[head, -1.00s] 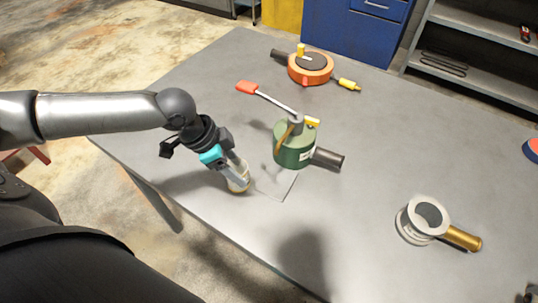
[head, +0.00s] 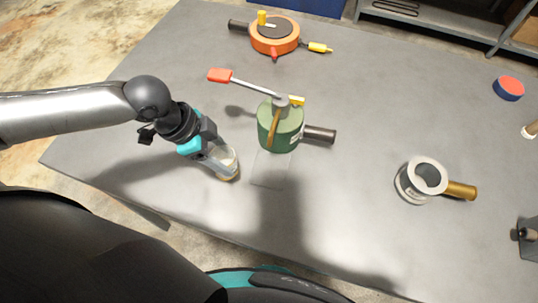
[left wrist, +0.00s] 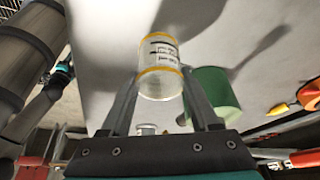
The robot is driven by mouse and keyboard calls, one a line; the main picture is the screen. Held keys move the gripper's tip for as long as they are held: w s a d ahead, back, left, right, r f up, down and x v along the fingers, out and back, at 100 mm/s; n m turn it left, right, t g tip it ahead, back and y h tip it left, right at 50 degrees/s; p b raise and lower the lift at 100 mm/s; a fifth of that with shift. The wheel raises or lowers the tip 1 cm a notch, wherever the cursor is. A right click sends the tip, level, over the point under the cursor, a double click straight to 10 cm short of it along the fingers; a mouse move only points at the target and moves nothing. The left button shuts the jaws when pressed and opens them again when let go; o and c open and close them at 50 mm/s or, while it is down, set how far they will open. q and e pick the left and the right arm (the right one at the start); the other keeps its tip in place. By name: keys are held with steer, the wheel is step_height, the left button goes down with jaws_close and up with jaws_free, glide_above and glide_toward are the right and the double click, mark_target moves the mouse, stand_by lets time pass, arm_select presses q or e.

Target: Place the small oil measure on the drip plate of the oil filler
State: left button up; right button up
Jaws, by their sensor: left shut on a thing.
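The small oil measure (head: 229,172) is a clear cup with yellow bands. My left gripper (head: 224,161) is shut on it, one finger on each side. In the left wrist view the measure (left wrist: 160,68) shows its printed scale between the fingers. The oil filler (head: 279,125) is a green can with a red-tipped lever and a dark side pipe. Its drip plate (head: 270,172) is a thin grey square at its near side, with nothing on it. The measure is just left of the plate; its height above the table is unclear. My right gripper's fingers cannot be made out.
An orange round device (head: 276,36) stands at the back. A white ring-shaped device with a brass handle (head: 423,180) stands at the right. A red and blue round thing (head: 508,88) is at the far right. Table room is clear between the filler and the ring-shaped device.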

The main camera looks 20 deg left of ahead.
arm_select(q)
steer(key=w+d, duration=0.1)
steer(key=d, duration=0.2)
steer(key=w+d, duration=0.2)
steer(key=d, duration=0.1)
steer(key=w+d, duration=0.1)
steer(key=d, duration=0.2)
steer(key=shift+w, duration=0.2)
step_height(320, 180, down, 4)
steer(key=shift+r+b, duration=0.2)
steer(key=shift+b, duration=0.15)
steer(key=shift+f, duration=0.1)
steer(key=o, duration=1.1)
steer(key=p+v, duration=0.2)
steer(key=v, duration=1)
steer(key=shift+d+r, duration=0.1)
steer(key=shift+r, duration=0.15)
